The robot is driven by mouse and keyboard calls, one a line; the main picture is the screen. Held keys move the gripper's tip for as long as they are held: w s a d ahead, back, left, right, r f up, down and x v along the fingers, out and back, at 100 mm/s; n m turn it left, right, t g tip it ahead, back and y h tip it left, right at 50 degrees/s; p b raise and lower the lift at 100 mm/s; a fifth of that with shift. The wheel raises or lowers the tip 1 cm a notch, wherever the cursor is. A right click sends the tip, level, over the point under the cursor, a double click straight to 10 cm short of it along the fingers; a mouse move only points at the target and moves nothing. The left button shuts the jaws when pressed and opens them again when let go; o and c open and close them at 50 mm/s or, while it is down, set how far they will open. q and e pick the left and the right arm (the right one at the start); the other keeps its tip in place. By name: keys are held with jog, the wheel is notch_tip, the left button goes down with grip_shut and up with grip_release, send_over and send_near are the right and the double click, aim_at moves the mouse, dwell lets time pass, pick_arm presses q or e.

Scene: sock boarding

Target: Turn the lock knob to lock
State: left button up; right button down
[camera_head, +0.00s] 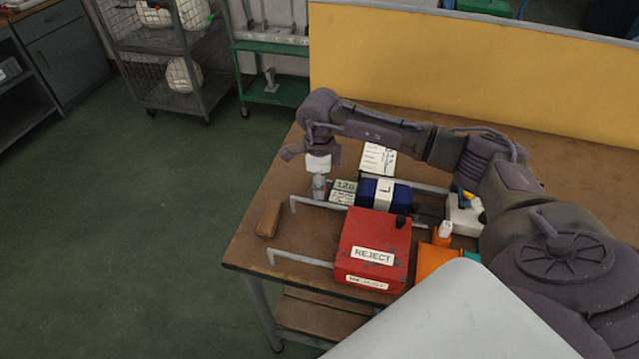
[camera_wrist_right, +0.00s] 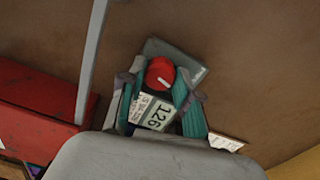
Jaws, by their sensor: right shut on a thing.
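The lock knob (camera_wrist_right: 160,73) is a round red knob in the right wrist view, on or just in front of a grey plate (camera_wrist_right: 198,74). My right gripper (camera_wrist_right: 161,80) has one finger on each side of the knob and is shut on it. A white and green label reading 126 (camera_wrist_right: 157,113) shows between the fingers. In the head view my right gripper (camera_head: 319,190) points down at the left part of the table, beside the 126 label (camera_head: 345,185). The knob is hidden there. My left gripper is in neither view.
A red REJECT box (camera_head: 373,240) and a blue box marked L (camera_head: 383,193) stand right of the gripper. Grey bent rails (camera_head: 300,260) and a brown block (camera_head: 269,218) lie nearby. A yellow partition (camera_head: 480,70) closes the back. Green floor is free at left.

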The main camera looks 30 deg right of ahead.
jog(key=m, duration=0.2)
jog(key=shift+m, duration=0.4)
jog(key=shift+m+b, duration=0.4)
jog(key=shift+m, duration=1.1)
jog(key=c, duration=0.8)
grip_release()
